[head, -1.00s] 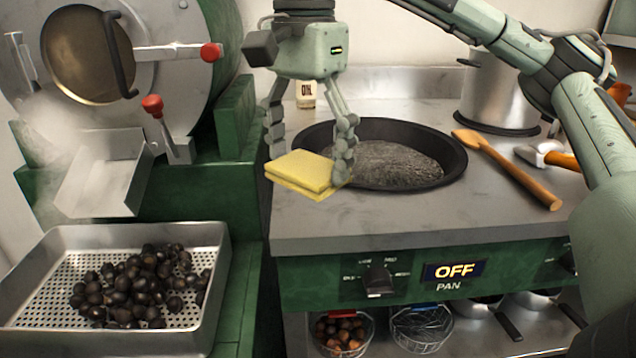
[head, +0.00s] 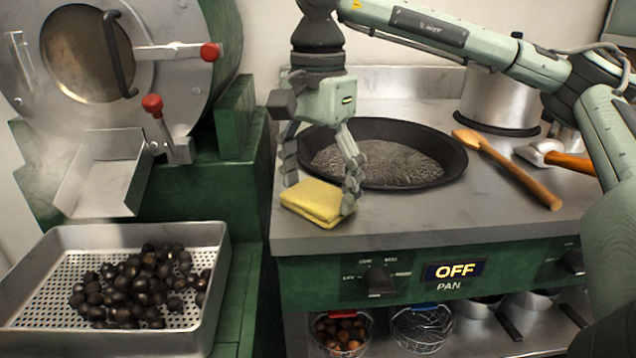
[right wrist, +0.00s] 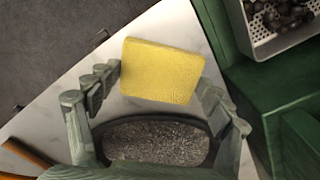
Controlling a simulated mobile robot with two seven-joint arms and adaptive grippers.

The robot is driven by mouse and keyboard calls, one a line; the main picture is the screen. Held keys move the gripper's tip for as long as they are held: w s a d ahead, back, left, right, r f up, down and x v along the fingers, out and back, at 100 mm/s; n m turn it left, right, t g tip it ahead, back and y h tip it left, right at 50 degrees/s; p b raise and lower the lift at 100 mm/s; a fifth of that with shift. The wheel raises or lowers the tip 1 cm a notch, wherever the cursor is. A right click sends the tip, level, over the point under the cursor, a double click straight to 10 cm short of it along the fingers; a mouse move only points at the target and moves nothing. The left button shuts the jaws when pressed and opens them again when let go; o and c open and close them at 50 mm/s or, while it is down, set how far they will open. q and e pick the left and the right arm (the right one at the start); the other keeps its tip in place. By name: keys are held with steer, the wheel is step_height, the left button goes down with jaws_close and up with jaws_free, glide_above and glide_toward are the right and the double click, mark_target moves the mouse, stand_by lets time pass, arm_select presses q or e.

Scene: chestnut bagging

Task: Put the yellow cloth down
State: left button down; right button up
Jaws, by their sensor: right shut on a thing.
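The yellow cloth (head: 312,200) is a folded pad at the front left corner of the grey counter (head: 420,216), in front of the black pan. It lies flat and looks to be on or just above the counter top; the exact contact is hard to tell. My right gripper (head: 322,196) points down with its fingers on both sides of the cloth and is shut on it. In the right wrist view the cloth (right wrist: 162,72) sits between the two fingertips. My left gripper does not show.
A black pan (head: 455,165) with grey contents is right behind the cloth. A wooden spatula (head: 510,170) and a scoop (head: 560,158) lie to the right. A perforated tray (head: 215,250) of dark chestnuts stands lower left. The counter's front strip right of the cloth is clear.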

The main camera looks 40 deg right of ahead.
steer(key=o, duration=1)
steer(key=shift+o, duration=0.6)
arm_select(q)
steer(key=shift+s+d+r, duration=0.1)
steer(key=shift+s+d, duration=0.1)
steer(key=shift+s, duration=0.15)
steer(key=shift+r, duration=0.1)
arm_select(e)
steer(key=shift+r, duration=0.25)
step_height(320, 180, up, 7)
steer(key=shift+p, duration=0.45)
step_height(320, 180, up, 4)
steer(key=p, duration=0.1)
glide_above(317, 194)
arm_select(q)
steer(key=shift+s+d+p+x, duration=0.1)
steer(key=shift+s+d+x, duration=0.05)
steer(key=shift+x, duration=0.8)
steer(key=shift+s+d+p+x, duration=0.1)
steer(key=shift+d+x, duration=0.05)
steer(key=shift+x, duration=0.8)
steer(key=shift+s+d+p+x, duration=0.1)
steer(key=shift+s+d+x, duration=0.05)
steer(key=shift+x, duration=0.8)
arm_select(e)
steer(key=shift+r, duration=0.4)
